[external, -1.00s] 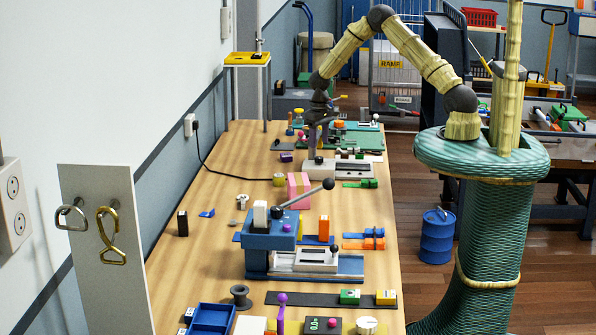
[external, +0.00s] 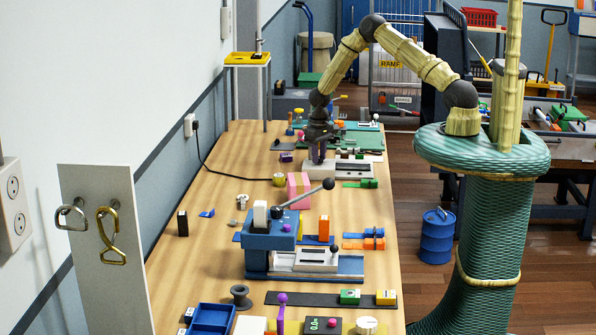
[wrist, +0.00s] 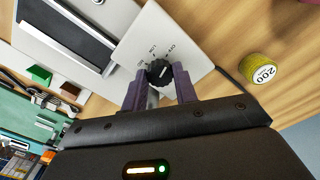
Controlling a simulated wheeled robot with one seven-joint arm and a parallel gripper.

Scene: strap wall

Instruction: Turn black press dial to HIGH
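The black press dial (wrist: 159,73) sits on a light plate (wrist: 150,35) in the wrist view, with small printed labels around its upper side that are hard to read. A small white mark shows on the dial's face. My gripper (wrist: 160,82) is open, with one purple finger on each side of the dial. I cannot tell whether the fingers touch it. In the external view my gripper (external: 318,157) points down at the white and grey press unit (external: 345,171); the dial is not discernible there.
A yellow round weight marked 200 (wrist: 262,68) stands on the wood right of the plate. A pink block (external: 298,187) is near the press in the external view. A blue press with a lever (external: 270,245) stands closer to the camera.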

